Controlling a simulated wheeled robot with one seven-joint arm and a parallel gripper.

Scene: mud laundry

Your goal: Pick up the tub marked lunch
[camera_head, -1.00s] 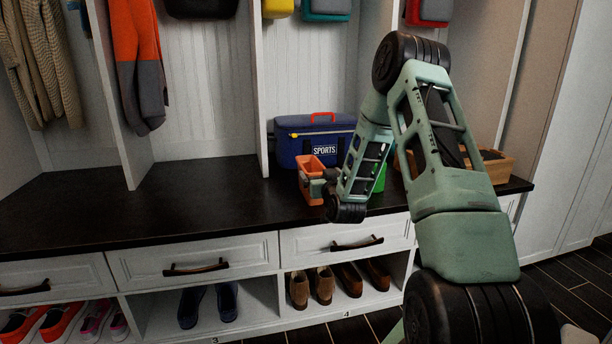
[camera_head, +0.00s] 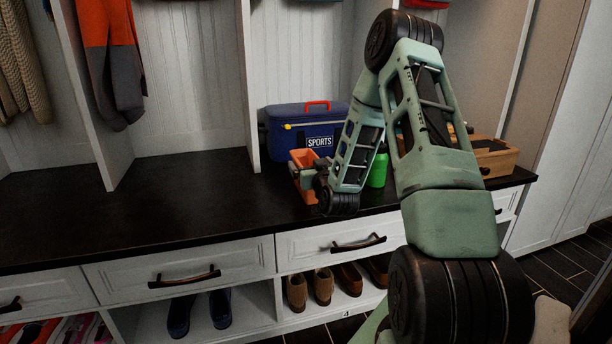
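An orange tub (camera_head: 304,156) stands on the dark bench top in front of the blue cooler. No lunch marking is readable on it from here. My gripper (camera_head: 302,176) is at the tub's front right side, overlapping it in the picture. My wrist hides part of the tub, and the fingers are too small and dark to tell whether they are open, or touch or hold it. A blue cooler (camera_head: 283,146) with a red handle is marked SPORTS.
A green object (camera_head: 377,172) stands just right of my wrist, partly hidden by my arm. A wooden box (camera_head: 497,160) sits at the bench's right end. The dark bench top (camera_head: 170,205) is clear to the left. Drawers and shoe cubbies are below.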

